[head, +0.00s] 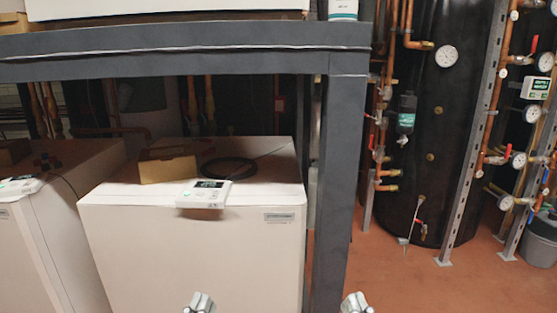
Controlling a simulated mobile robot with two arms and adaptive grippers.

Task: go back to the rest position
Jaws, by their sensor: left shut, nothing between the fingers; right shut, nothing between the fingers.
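My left gripper (199,303) shows at the bottom edge of the head view, in front of the lower part of a white heat pump cabinet. Only its fingertips are in view; they are together and hold nothing. My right gripper (356,303) is at the bottom edge too, just right of the grey frame post. Its fingers are also together and empty. Both arms are out of view below. The white heat pump cabinet (250,255) stands under the grey frame and carries a small white controller (204,194) on its front top edge.
A grey steel frame (338,170) crosses the top and comes down between the grippers. A second white cabinet (75,260) stands at left. A cardboard box (168,167) and black cable lie on the middle cabinet. A black tank (440,120) and copper pipes stand right; red floor (400,280) there is clear.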

